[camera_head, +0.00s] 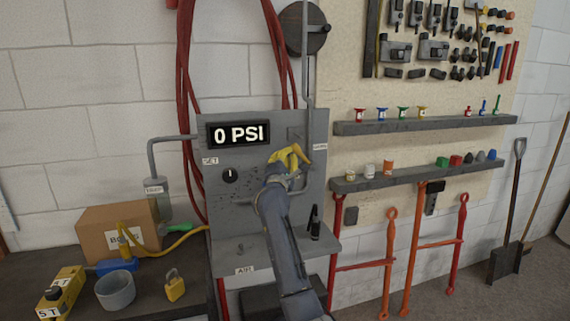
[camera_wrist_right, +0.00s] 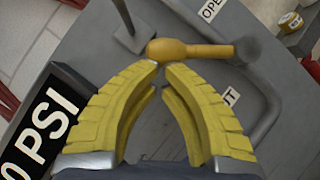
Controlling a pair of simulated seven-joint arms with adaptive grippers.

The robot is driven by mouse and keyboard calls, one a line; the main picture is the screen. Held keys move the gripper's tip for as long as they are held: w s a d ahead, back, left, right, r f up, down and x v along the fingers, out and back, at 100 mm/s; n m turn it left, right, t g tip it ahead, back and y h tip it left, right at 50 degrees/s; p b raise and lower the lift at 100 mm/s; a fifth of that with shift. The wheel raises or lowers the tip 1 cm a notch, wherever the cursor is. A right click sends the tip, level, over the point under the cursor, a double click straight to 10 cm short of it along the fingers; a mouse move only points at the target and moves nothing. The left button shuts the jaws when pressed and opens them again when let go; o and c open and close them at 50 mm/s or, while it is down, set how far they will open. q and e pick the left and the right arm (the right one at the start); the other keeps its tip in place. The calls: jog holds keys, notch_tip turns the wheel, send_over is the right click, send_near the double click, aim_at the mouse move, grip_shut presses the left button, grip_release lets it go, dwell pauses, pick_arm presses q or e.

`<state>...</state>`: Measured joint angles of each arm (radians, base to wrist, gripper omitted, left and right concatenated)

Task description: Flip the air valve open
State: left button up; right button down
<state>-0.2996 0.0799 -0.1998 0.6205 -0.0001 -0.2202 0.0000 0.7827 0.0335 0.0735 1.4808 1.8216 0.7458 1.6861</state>
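The air valve has a yellow-orange handle (camera_wrist_right: 188,51), which lies across the top of the right wrist view, its right end meeting a grey pivot (camera_wrist_right: 247,51). A grey pipe runs down from there. A tag reading OPEN (camera_wrist_right: 211,9) is above the handle; a partly hidden tag (camera_wrist_right: 231,97) ending in T is below it. My right gripper (camera_wrist_right: 163,70) has its yellow fingertips close together with a narrow gap, right at the handle's rounded end; I cannot tell whether they touch it. In the head view the right gripper (camera_head: 290,158) covers most of the valve. My left gripper is not in view.
A display (camera_head: 238,133) on the grey panel reads 0 PSI, above a black knob (camera_head: 230,175). Shelves (camera_head: 425,124) with small parts are at right. The bench at left holds a cardboard box (camera_head: 112,234), a grey cup (camera_head: 115,290) and a yellow padlock (camera_head: 175,287).

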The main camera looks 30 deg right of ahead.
jog(key=shift+s+d+r+m+g, duration=0.1)
jog(key=shift+d+r+m+g, duration=0.55)
jog(key=shift+m, duration=0.4)
jog(key=shift+s+d+r+m+g, duration=0.1)
jog(key=shift+d+r+m+g, duration=0.55)
jog(key=shift+m, duration=0.4)
jog(key=shift+r, duration=0.1)
jog(key=shift+a, duration=0.2)
jog(key=shift+a+f, duration=0.2)
jog(key=shift+a, duration=0.05)
jog(key=a+f, duration=0.1)
jog(key=a, duration=0.3)
send_near(293, 148)
jog(key=shift+w+a+f, duration=0.1)
jog(key=shift+a+f, duration=0.3)
jog(key=shift+a, duration=0.3)
jog(key=shift+a+f, duration=0.45)
jog(key=shift+a, duration=0.2)
